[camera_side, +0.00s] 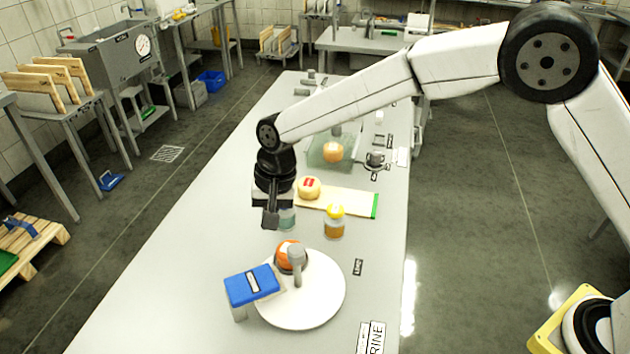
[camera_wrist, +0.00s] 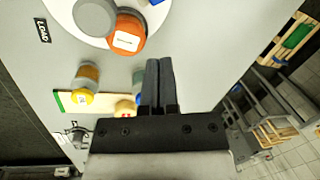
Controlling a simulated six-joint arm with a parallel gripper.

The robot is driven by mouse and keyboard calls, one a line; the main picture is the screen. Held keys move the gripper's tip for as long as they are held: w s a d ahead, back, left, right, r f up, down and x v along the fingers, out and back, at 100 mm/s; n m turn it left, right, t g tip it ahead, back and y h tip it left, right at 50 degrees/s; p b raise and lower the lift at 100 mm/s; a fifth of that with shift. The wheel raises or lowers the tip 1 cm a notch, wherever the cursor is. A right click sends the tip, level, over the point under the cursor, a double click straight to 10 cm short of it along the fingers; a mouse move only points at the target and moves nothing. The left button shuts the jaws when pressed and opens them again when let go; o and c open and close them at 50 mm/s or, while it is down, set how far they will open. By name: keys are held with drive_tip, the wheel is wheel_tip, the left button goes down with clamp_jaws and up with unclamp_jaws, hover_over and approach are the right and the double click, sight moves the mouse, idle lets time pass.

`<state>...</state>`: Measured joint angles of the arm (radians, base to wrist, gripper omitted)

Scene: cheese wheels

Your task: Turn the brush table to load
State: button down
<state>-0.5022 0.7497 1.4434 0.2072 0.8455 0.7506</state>
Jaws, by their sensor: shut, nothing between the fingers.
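The brush table is a white round turntable (camera_side: 320,300) on the grey bench, with an upright grey knob (camera_side: 296,262) on it. An orange cheese wheel (camera_side: 285,256) sits behind the knob. A blue-topped brush block (camera_side: 252,284) stands at the turntable's left edge. A LOAD label (camera_side: 358,267) lies on the bench to the right of the turntable. My gripper (camera_side: 270,222) is shut and empty, above the bench behind the turntable, apart from it. In the wrist view, my closed fingers (camera_wrist: 159,64) point toward the turntable (camera_wrist: 62,15), knob (camera_wrist: 95,15) and orange wheel (camera_wrist: 126,34).
A jar with a yellow top (camera_side: 334,222) stands right of my gripper. A board with a green end (camera_side: 350,203) and a pale cheese wheel (camera_side: 309,187) lie behind. Another cheese (camera_side: 332,153) is farther back. A BRINE label (camera_side: 374,338) is in front. The bench's left side is clear.

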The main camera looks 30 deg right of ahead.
drive_tip(key=w+f+n, duration=0.1)
drive_tip(key=w+n, duration=0.1)
drive_tip(key=n, duration=0.7)
drive_tip(key=w+f+n+y, duration=0.1)
drive_tip(key=w+f+n, duration=0.1)
drive_tip(key=n, duration=0.8)
drive_tip(key=shift+w+a+f+t, duration=0.25)
drive_tip(key=shift+w+t, duration=0.15)
drive_tip(key=shift+w, duration=0.15)
drive_tip(key=shift+f, duration=0.1)
drive_tip(key=x, duration=1)
drive_tip(key=shift+s+a, duration=0.1)
drive_tip(key=shift+a, duration=0.15)
drive_tip(key=shift+s+d, duration=0.25)
drive_tip(key=shift+d, duration=0.75)
drive_tip(key=shift+s+d, duration=0.25)
drive_tip(key=shift+d, duration=0.75)
